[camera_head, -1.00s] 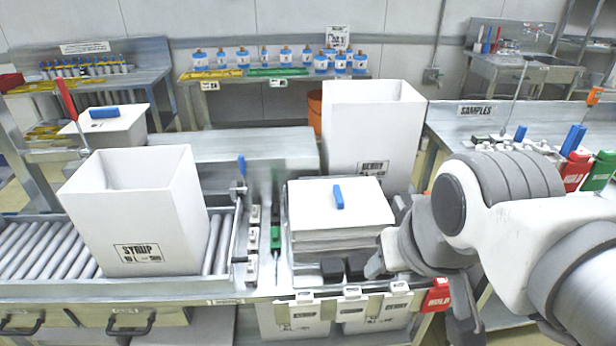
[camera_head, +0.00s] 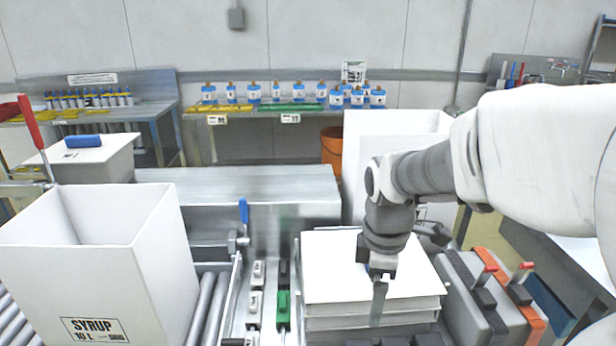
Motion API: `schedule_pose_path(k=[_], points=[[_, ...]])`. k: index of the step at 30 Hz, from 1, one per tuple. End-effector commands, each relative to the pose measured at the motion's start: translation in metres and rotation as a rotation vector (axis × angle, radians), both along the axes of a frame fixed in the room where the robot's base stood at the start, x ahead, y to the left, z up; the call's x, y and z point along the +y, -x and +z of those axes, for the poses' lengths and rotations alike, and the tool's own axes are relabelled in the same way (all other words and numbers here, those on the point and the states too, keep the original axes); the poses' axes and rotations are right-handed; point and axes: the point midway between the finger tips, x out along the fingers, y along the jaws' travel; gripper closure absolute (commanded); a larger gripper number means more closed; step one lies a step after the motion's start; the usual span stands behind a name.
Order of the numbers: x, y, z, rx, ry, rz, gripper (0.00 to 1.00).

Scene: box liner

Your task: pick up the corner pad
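Several small black blocks stand in a row at the bottom edge, in front of the white stack; they look most like the corner pads, and one black block (camera_head: 395,341) is cut off by the frame. I cannot tell for sure which thing is the corner pad. My gripper (camera_head: 379,305) points down over the front part of the white stack (camera_head: 325,270), with its fingers seen edge-on before the stack's front face. Whether it is open, or touches anything, cannot be told.
An open white carton (camera_head: 110,270) marked SYRUP stands on rollers at left. Another white carton (camera_head: 375,135) is behind my arm.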

Motion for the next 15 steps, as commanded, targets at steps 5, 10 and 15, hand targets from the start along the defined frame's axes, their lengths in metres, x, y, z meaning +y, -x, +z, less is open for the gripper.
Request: schedule_pose_path(k=[5,10,15], points=[[0.001,-0.015,-0.04,0.062,-0.01,0.187,0.0],[0.001,-0.018,-0.057,0.077,-0.016,0.245,0.0],[0.001,-0.017,-0.092,0.08,-0.017,0.247,0.0]])
